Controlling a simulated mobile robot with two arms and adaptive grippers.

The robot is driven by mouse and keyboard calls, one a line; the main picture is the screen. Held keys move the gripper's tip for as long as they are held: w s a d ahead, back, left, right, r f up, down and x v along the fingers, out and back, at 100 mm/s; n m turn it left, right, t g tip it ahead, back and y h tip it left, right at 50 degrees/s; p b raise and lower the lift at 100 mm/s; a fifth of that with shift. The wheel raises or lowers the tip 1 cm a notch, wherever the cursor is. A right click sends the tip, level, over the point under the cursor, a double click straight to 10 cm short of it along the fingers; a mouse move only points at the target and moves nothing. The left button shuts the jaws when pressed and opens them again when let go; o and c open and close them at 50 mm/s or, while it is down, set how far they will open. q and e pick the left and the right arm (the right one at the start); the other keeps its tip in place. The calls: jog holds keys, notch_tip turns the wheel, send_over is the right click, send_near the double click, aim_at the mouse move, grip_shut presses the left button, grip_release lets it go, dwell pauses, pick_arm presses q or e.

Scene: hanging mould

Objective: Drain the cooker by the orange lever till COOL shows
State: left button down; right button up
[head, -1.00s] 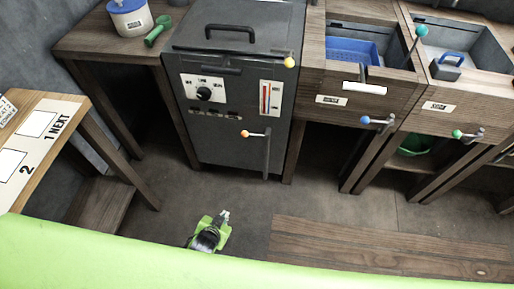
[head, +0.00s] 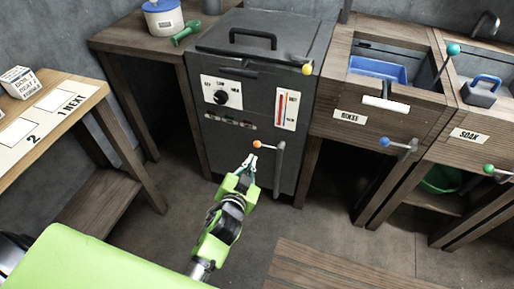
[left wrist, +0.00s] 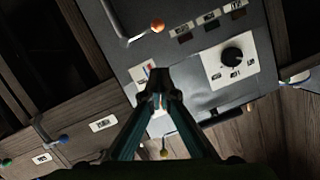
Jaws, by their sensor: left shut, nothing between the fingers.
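The dark grey cooker (head: 260,172) stands at the middle back in the head view. Its orange lever (head: 257,144) sticks out from the front, beside a grey drain pipe (head: 278,170). The lever's orange knob also shows at the top of the left wrist view (left wrist: 157,26). A white gauge (head: 286,108) with a tall red column is on the cooker's front; its small words are hard to read. My left gripper (head: 249,162) is shut and empty, its tips just below the orange knob in the head view; I cannot tell whether they touch. My right gripper is out of view.
A black dial (head: 221,97) is on the cooker panel, and a yellow-knobbed handle (head: 307,69) is at the lid. The rinse sink (head: 349,118) with a blue-knobbed lever (head: 385,142) and the soak sink (head: 468,135) stand right. A numbered table (head: 93,93) is left.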

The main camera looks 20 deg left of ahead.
pick_arm(q)
jog(key=w, duration=0.1)
jog(key=b, duration=0.2)
send_near(258, 144)
jog(key=w+r, duration=0.2)
jog(key=w, duration=0.3)
jog(key=shift+w+f+b, duration=0.3)
jog(key=shift+f+b, duration=0.05)
jog(key=shift+f, duration=0.25)
jog(key=shift+w+f+b, duration=0.3)
jog(key=shift+w+f, duration=0.05)
jog(key=shift+f, duration=0.25)
jog(key=shift+w+a+f, duration=0.15)
jog(key=shift+f, duration=0.1)
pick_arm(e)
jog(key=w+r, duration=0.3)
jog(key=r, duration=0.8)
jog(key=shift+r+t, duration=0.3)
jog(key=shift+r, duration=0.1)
pick_arm(q)
jog(key=shift+a+f, duration=0.1)
jog(key=shift+f, duration=0.05)
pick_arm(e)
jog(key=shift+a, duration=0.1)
pick_arm(q)
jog(key=shift+f+n, duration=0.15)
jog(key=shift+n, duration=0.15)
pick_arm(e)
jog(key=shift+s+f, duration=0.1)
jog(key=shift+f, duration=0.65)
